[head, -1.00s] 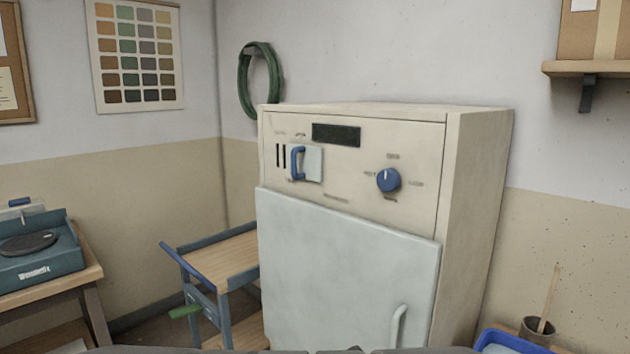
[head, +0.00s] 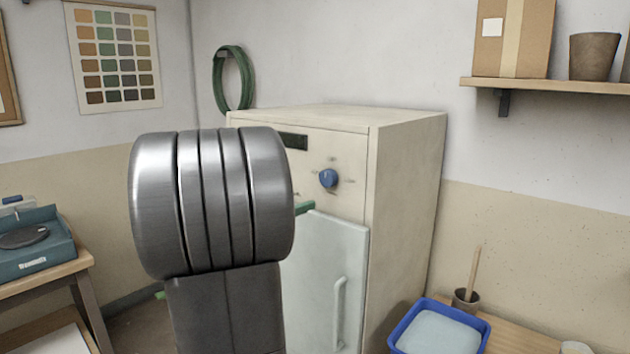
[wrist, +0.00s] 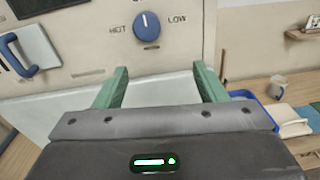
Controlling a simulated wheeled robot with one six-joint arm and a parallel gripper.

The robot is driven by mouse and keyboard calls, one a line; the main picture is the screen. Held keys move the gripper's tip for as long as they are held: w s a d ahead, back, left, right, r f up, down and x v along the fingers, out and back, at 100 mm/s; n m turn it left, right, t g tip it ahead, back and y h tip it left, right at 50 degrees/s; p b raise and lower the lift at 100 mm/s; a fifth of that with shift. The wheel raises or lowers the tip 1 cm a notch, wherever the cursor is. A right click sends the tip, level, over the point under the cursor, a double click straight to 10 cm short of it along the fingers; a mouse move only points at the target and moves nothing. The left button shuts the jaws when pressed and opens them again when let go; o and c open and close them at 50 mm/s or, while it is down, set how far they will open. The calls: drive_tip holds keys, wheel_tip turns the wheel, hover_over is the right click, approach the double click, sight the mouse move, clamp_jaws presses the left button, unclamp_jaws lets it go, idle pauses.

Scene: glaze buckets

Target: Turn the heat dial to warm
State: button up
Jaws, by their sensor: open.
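The heat dial (head: 328,178) is a round blue knob with a white pointer line on the cream front of a kiln-like cabinet (head: 405,170). In the head view my arm hides most of the gripper; only a bit of green finger shows.
The cabinet's pale door (head: 322,265) is below the panel. A blue handle (wrist: 20,52) on a white plate sits left of the dial. A blue tray (head: 438,330) and a pot (head: 466,298) stand at lower right. A shelf (head: 550,86) hangs at upper right.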

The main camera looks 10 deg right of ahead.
sight(325, 180)
drive_tip(key=shift+n+t, duration=0.4)
drive_tip(key=shift+n, duration=0.1)
drive_tip(key=p+x, duration=0.1)
drive_tip(key=x, duration=0.3)
drive_tip(key=r+p+x, duration=0.1)
drive_tip(key=x, duration=0.4)
drive_tip(key=w+a+x, duration=0.1)
drive_tip(key=x, duration=0.3)
drive_tip(key=shift+w+d+r+p, duration=0.25)
drive_tip(key=shift+r+p, duration=0.05)
drive_tip(key=shift+p, duration=0.1)
drive_tip(key=c, duration=1)
